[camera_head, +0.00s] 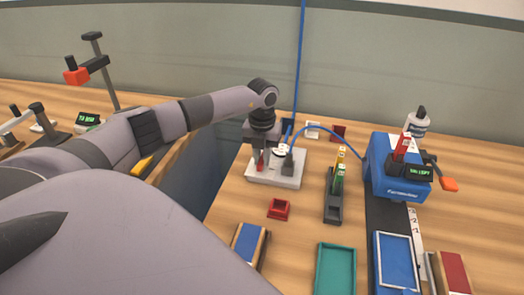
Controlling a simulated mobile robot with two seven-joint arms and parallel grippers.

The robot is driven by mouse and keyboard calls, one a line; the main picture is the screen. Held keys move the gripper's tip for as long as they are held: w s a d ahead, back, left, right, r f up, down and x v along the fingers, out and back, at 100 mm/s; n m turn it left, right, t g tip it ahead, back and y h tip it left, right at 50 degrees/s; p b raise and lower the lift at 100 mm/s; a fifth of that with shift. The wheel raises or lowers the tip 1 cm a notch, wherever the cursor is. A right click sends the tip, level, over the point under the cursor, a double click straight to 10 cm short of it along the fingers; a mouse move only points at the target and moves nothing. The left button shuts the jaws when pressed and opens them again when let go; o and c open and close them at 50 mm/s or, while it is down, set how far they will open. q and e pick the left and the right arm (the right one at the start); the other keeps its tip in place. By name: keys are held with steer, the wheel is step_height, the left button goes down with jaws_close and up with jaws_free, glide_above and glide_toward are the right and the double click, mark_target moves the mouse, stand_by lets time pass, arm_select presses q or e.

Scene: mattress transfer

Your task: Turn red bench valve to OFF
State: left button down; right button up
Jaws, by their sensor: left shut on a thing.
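My left arm reaches in from the left, and its gripper (268,155) points down over a pale valve base (288,182) on the wooden bench. A red part (260,161), which looks like the red valve handle, shows at the fingers. The gripper is shut on it. The fingers hide much of the handle, so its exact angle cannot be told. A grey fitting stands beside it on the base, close to the blue hose. My right gripper is not in view.
A small red tray (278,210), a dark rack (333,205), a teal tray (335,268) and a blue machine (392,178) stand nearby. A blue hose (330,130) runs behind the base to the machine. A dark gap separates two benches at left.

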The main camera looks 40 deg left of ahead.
mark_target(262, 158)
arm_select(q)
steer(key=c, duration=1.1)
jaws_free()
steer(key=shift+r, duration=0.1)
step_height(262, 158, up, 7)
steer(key=shift+r+b, duration=0.1)
steer(key=shift+b, duration=0.25)
